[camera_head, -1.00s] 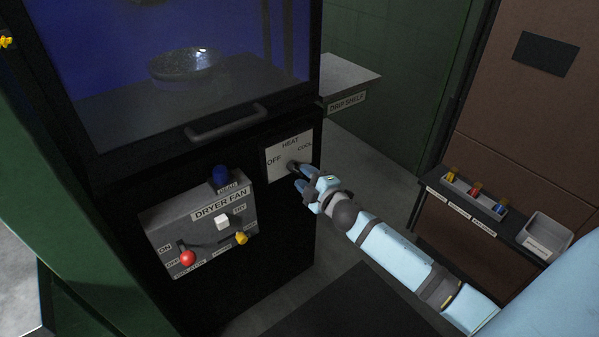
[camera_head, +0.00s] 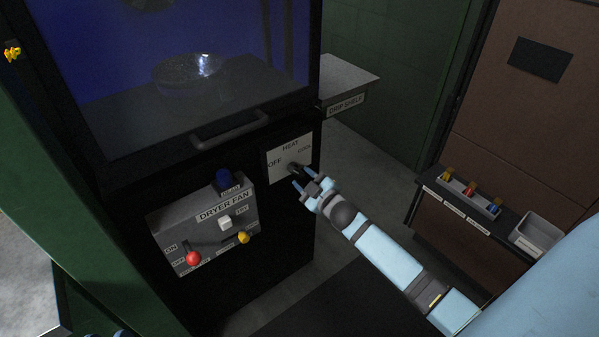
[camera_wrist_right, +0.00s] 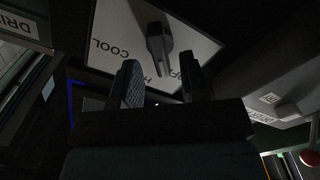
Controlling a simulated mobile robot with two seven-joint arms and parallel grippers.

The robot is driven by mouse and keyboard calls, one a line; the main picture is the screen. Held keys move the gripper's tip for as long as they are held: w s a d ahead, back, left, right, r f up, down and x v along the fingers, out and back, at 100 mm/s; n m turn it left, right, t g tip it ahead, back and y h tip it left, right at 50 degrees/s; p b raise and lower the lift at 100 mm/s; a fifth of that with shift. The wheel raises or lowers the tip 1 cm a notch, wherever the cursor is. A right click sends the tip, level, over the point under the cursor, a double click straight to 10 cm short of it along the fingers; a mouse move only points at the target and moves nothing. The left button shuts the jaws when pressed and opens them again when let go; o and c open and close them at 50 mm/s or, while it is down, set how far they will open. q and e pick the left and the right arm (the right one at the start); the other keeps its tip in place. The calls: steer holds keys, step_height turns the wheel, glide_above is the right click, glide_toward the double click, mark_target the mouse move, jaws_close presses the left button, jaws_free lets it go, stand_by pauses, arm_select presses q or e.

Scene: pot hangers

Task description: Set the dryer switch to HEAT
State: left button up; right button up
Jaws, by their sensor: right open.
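The dryer switch is a dark knob (camera_head: 292,168) on a white plate (camera_head: 279,174) marked OFF, HEAT and COOL, on the black cabinet front. My right gripper (camera_head: 303,190) is open just to the lower right of the knob. In the right wrist view the knob (camera_wrist_right: 160,42) shows beyond and between the two spread fingertips (camera_wrist_right: 163,80); neither finger visibly closes on it. The COOL label is clear there, while the other labels are partly covered. I cannot tell which label the knob points to. Small blue parts at the bottom left edge of the head view may be my left gripper.
A grey DRYER FAN box (camera_head: 205,228) with red, white, yellow and blue controls stands left of the plate. A cabinet handle (camera_head: 230,130) juts out above. The drip shelf (camera_head: 345,84) is behind right. A rack (camera_head: 468,194) and a white bin (camera_head: 537,235) stand at right.

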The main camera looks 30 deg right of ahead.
steer(key=shift+w, duration=0.1)
steer(key=shift+w+a, duration=0.1)
steer(key=shift+w, duration=1.2)
jaws_close()
steer(key=m, duration=0.6)
steer(key=shift+m, duration=0.4)
steer(key=shift+o, duration=0.2)
jaws_free()
steer(key=shift+s, duration=0.1)
